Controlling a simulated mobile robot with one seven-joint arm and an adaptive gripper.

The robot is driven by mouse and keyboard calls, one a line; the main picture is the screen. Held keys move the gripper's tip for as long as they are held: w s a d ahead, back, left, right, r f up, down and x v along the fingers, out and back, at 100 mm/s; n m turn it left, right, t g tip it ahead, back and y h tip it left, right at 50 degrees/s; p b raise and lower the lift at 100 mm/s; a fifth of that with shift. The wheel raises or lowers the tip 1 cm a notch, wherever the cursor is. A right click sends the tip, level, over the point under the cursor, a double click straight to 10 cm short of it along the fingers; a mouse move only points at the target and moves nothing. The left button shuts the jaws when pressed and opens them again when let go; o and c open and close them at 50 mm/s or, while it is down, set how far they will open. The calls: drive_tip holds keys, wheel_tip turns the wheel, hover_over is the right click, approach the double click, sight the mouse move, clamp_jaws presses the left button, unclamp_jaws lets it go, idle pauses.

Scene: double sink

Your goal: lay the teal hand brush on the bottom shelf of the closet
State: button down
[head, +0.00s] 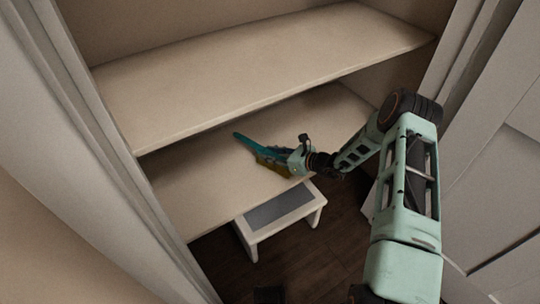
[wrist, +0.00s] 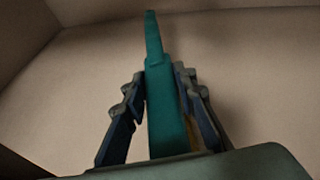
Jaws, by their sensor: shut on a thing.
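The teal hand brush (head: 259,148) is in my gripper (head: 285,158), over the bottom shelf (head: 190,188) of the closet in the head view. Its handle points away from my gripper, toward the back left. In the wrist view the brush (wrist: 163,95) stands between the two fingers of my gripper (wrist: 160,95), with its handle running up the picture. A yellowish part, likely bristles, shows at its lower side. My gripper is shut on the brush. I cannot tell whether the brush touches the shelf surface.
An upper shelf (head: 250,68) spans the closet above the bottom shelf. A small white step stool (head: 278,210) with a grey top stands on the dark wooden floor (head: 320,248) before the shelf. The visible bottom shelf around the brush is bare.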

drive_tip(key=shift+f+b, duration=0.55)
drive_tip(key=shift+b, duration=0.05)
drive_tip(key=c, duration=1.7)
unclamp_jaws()
drive_tip(key=shift+f, duration=0.2)
drive_tip(key=shift+o, duration=0.6)
drive_tip(key=shift+r, duration=0.1)
drive_tip(key=shift+r, duration=0.15)
